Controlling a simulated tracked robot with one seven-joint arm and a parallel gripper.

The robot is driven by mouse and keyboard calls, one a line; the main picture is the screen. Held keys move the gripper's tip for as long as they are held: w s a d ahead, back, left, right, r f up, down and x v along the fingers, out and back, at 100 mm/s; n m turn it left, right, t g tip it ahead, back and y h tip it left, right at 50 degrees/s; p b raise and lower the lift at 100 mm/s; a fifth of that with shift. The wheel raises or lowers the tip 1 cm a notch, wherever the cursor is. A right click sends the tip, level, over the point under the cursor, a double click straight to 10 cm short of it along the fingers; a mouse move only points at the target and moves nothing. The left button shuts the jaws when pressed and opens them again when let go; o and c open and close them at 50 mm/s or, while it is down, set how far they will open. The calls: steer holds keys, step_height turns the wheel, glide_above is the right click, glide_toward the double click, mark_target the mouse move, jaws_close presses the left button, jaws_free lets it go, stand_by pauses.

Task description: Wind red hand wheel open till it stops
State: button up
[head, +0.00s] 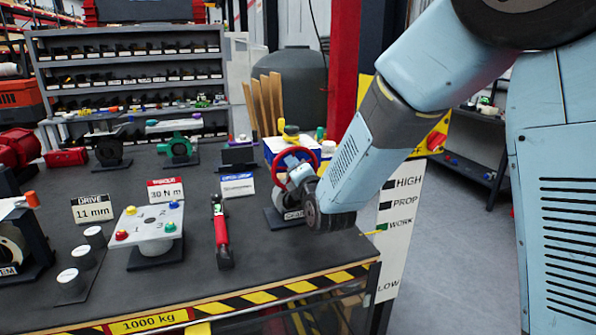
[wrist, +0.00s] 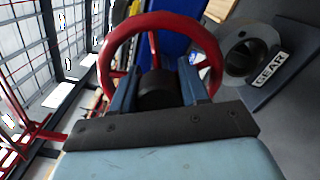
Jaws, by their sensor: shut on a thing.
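The red hand wheel (head: 293,156) stands near the right end of the dark workbench in the head view, partly hidden by my arm. In the wrist view the red hand wheel (wrist: 106,66) fills the upper middle, with its rim arching above my fingers and spokes running to a dark hub (wrist: 158,88). My gripper (wrist: 169,76) has its two blue fingers either side of the hub and is shut on the wheel.
A red-handled torque wrench (head: 221,232) and a grey plate with coloured knobs (head: 150,222) lie left on the bench (head: 190,285). A striped edge bounds the bench front. A HIGH-to-LOW sign (head: 400,225) stands at right.

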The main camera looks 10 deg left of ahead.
steer(key=shift+s+f, duration=0.1)
steer(key=shift+f, duration=0.3)
steer(key=o, duration=0.8)
steer(key=shift+c, duration=0.2)
steer(key=shift+o, duration=1.4)
steer(key=shift+r, duration=0.15)
steer(key=shift+r, duration=0.1)
